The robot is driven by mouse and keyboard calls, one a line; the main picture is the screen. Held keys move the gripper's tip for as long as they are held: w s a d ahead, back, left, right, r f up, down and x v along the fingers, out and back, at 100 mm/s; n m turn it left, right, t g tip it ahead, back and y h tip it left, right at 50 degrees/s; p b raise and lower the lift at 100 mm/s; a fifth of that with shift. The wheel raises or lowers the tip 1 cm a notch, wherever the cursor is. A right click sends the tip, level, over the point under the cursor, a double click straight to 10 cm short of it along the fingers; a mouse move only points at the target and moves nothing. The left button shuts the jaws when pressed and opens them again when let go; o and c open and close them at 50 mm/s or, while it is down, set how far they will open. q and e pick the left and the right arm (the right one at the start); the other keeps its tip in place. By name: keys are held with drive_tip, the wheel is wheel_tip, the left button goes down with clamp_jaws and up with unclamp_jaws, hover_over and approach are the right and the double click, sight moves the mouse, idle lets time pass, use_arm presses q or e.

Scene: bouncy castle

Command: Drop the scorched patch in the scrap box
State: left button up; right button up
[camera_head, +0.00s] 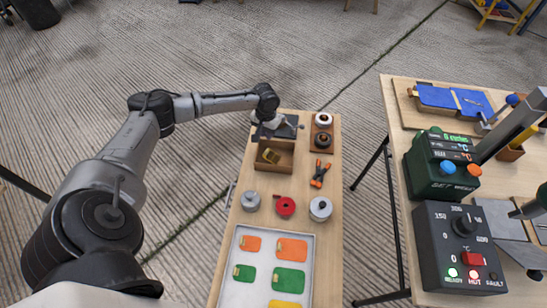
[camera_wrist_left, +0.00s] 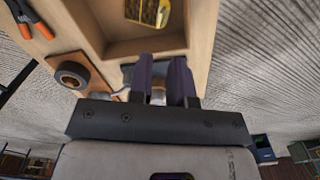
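The wooden box (camera_head: 285,167), apparently the scrap box, stands on the narrow wooden table. A yellowish patch with dark marks (camera_head: 270,155), apparently the scorched patch, lies inside it. In the left wrist view the patch (camera_wrist_left: 148,12) shows near the top, inside the box walls (camera_wrist_left: 150,45). My left gripper (camera_head: 278,122) is just beyond the far side of the box, clear of the patch. In the left wrist view its two dark fingers (camera_wrist_left: 163,75) are a little apart, with no patch visible between them. My right gripper is in neither view.
A pale tray (camera_head: 232,290) holds several orange, green and yellow patches. Round tins (camera_head: 320,208), a red reel (camera_head: 285,206) and orange-handled pliers (camera_head: 320,173) lie between. A dark press-like device (camera_head: 291,129) is beside my gripper. The right table (camera_head: 400,120) carries control boxes (camera_head: 455,250).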

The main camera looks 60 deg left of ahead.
use_arm(q)
drive_tip(key=shift+o, duration=1.3)
drive_tip(key=shift+r, duration=0.1)
wheel_tip(320, 180, up, 14)
drive_tip(key=p, duration=0.7)
drive_tip(key=shift+f+p, duration=0.2)
drive_tip(key=shift+p, duration=0.15)
